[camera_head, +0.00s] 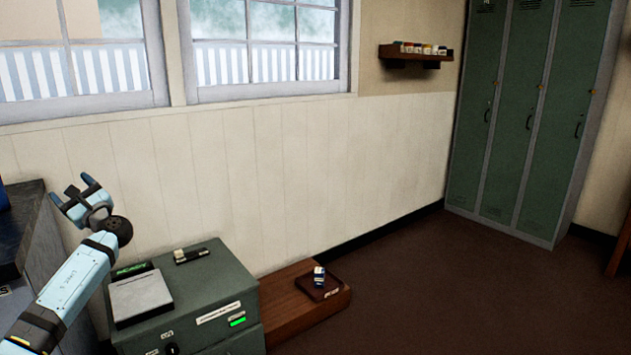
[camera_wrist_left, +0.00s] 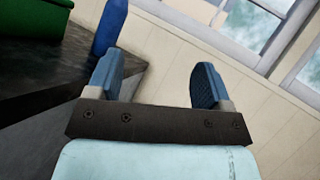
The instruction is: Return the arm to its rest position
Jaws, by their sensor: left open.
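My left arm comes in from the lower left in the head view. Its gripper (camera_head: 72,195) is raised near the wall, beside the dark counter and to the left of and above the green cabinet. The left wrist view shows the two blue fingers (camera_wrist_left: 160,85) spread apart with nothing between them and the wall behind. My right gripper is not in view.
The green cabinet (camera_head: 218,280) carries a grey panel and a small lit green label. A low wooden platform (camera_head: 275,310) holds a dark tray (camera_head: 330,285) with a small blue-and-white item (camera_head: 319,277). A dark counter (camera_head: 18,235) stands left. Green lockers (camera_head: 520,110) stand at back right. The brown floor between is clear.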

